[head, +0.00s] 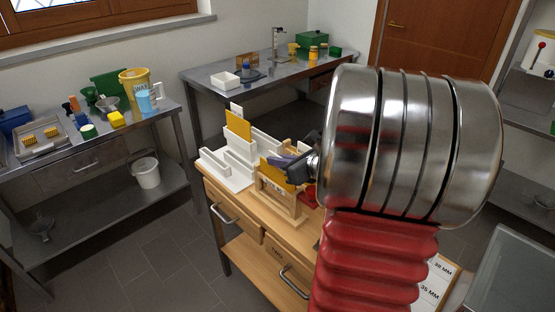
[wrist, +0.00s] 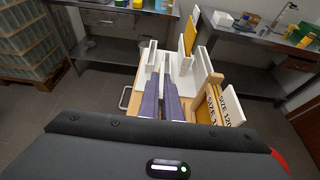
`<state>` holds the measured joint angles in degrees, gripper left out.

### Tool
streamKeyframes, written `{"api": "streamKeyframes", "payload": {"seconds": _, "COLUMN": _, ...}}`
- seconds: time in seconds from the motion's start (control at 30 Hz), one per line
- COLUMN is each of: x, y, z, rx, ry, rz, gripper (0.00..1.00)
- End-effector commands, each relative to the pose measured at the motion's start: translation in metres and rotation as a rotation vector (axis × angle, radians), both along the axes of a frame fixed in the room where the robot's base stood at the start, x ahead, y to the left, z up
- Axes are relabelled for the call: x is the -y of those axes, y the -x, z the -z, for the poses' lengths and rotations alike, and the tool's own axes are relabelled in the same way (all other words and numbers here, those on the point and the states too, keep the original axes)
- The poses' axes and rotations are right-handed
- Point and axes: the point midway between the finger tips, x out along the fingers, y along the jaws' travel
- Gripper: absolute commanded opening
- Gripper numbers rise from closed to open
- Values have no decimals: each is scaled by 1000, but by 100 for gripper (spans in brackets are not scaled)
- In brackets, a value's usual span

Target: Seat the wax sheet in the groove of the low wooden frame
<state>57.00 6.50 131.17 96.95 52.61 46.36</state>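A yellow wax sheet (head: 238,124) stands upright in a white slotted holder (head: 235,172); the sheet also shows in the wrist view (wrist: 190,36). The low wooden frame (head: 292,205) stands at the holder's right. In the wrist view the gap between the fingertips (wrist: 160,77) looks empty. My arm hides part of the frame in the head view.
The holder and frame stand on a wooden bench with drawers (head: 251,232). A steel table (head: 88,148) with a yellow bucket and small items is at left. Another steel table (head: 205,77) stands behind, with a white tray. Grey floor is free between them.

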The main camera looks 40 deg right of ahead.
Motion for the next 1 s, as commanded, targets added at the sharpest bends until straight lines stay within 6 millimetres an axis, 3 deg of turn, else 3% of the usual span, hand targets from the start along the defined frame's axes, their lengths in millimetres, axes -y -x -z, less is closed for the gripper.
{"api": "streamKeyframes", "payload": {"seconds": 1.0, "x": 0, "y": 0, "z": 18, "rx": 0, "ry": -1, "rz": 0, "gripper": 0}}
